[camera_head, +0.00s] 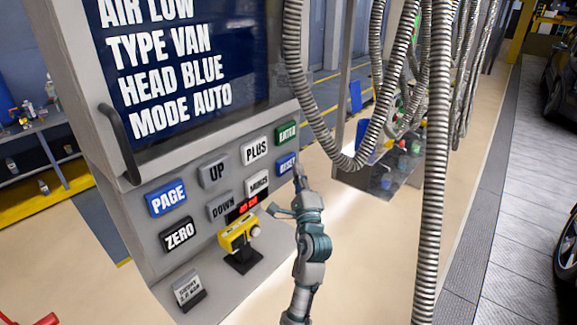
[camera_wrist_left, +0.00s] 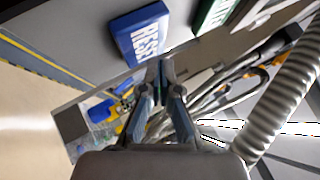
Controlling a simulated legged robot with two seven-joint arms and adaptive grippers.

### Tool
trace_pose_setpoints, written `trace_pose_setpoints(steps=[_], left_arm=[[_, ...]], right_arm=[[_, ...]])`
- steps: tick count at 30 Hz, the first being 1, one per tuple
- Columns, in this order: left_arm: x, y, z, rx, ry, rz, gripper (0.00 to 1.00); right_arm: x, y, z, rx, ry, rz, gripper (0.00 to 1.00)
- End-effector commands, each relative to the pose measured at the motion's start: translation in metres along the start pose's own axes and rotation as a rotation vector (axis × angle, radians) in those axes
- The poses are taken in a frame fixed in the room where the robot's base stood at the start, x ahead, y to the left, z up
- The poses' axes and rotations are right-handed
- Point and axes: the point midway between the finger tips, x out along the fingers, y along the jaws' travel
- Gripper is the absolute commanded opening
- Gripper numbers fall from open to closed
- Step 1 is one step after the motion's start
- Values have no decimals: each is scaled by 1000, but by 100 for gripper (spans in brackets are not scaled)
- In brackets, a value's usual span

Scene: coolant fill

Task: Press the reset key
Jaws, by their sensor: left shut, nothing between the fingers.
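The blue RESET key (camera_head: 285,163) is on the grey sloped key panel, below the green ENTER key (camera_head: 287,134). My left gripper (camera_head: 299,168) is shut and empty, with its fingertips at the right edge of the RESET key. In the left wrist view the RESET key (camera_wrist_left: 141,33) is just beyond the shut fingertips (camera_wrist_left: 160,68), slightly to the left. The green key (camera_wrist_left: 213,14) is to its right. I cannot tell whether the fingertips touch the key. My right gripper is not in view.
PLUS (camera_head: 255,149), UP, DOWN, PAGE (camera_head: 167,199) and ZERO keys share the panel. A yellow device (camera_head: 238,234) stands on the ledge below. Ribbed grey hoses (camera_head: 433,170) hang close to the right of my arm. A display screen (camera_head: 170,60) is above.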

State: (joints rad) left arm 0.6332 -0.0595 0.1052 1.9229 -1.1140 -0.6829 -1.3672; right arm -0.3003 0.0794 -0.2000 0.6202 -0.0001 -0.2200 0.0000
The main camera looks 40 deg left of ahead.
Motion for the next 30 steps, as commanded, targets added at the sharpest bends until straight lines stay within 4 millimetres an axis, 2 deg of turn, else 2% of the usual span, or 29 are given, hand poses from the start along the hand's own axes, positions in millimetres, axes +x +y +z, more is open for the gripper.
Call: trace_pose_setpoints(steps=[14, 30], left_arm=[[6, 2, 6, 1, 0, 0, 0], [7, 4, 7, 0, 0, 0, 0]], right_arm=[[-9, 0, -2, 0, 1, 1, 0], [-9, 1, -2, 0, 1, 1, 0]])
